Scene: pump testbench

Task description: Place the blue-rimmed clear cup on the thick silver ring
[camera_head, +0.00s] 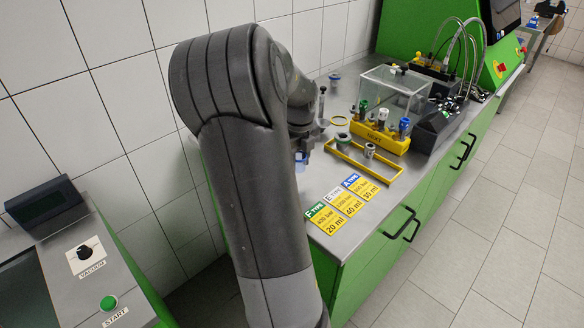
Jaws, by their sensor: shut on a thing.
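My gripper (303,150) is partly hidden behind my own arm, at the left of the bench top. It is shut on a small clear cup with a blue rim (300,157), which shows only in part below it. I cannot tell whether the cup touches the bench. A short, thick silver ring-like piece (335,76) stands at the back of the bench near the wall, apart from the gripper. It is small in view, so I cannot be sure that it is the thick silver ring.
A yellow frame (376,180) and a small silver piece (369,150) lie right of the gripper. A green-topped round part (343,138) and a yellow-rimmed ring (340,121) are close by. A clear box (395,85) stands behind. Labels (343,203) cover the front left.

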